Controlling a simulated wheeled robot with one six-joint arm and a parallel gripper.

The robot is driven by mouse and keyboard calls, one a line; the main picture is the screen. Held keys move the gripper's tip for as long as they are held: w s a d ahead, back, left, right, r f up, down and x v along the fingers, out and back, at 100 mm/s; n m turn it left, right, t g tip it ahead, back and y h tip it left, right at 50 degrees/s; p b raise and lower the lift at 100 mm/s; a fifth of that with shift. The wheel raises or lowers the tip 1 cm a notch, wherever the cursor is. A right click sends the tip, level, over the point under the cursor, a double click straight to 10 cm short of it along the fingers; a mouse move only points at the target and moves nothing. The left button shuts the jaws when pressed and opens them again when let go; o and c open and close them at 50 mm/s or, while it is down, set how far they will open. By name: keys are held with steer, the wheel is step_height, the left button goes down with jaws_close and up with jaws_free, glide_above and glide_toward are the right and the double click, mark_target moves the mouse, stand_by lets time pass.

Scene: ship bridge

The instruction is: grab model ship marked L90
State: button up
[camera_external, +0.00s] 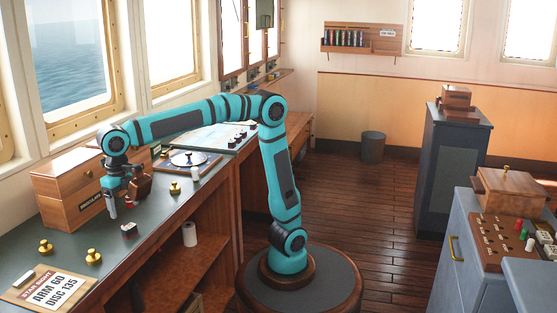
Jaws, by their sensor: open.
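A labelled wooden box (72,205) stands close behind my gripper. Brass weights (93,257) stand on the counter (150,212). A card reading "ARM 60 DISC 135" (50,289) lies at the near end. A round instrument (188,160) lies farther back.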

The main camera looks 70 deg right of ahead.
mark_target(129, 226)
steer(key=shift+d+f, duration=0.1)
steer(key=shift+f, duration=4.1)
steer(key=shift+c, duration=0.5)
steer(key=c, duration=0.9)
